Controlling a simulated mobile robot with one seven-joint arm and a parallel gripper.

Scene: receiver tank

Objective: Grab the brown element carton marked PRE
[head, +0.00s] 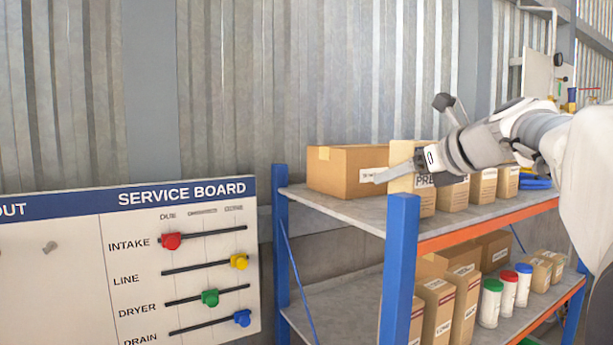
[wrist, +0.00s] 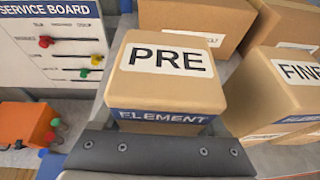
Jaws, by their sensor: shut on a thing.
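The brown element carton marked PRE (wrist: 166,85) is in the middle of the wrist view, with a white label on top and a blue ELEMENT band on its side. In the head view the carton (head: 401,185) is at the left end of the row on the upper shelf, partly covered by my gripper (head: 413,170). My gripper is shut on this carton. In the wrist view the dark bar of my gripper (wrist: 155,152) crosses just below the blue band. The carton's base is hidden, so I cannot tell whether it touches the shelf.
A carton marked FINE (wrist: 285,85) stands to the right. A larger carton (head: 335,172) lies behind on the upper shelf (head: 335,205). A blue upright (head: 400,250) stands at the front. The service board (head: 130,260) is at left. The lower shelf holds cartons and capped jars.

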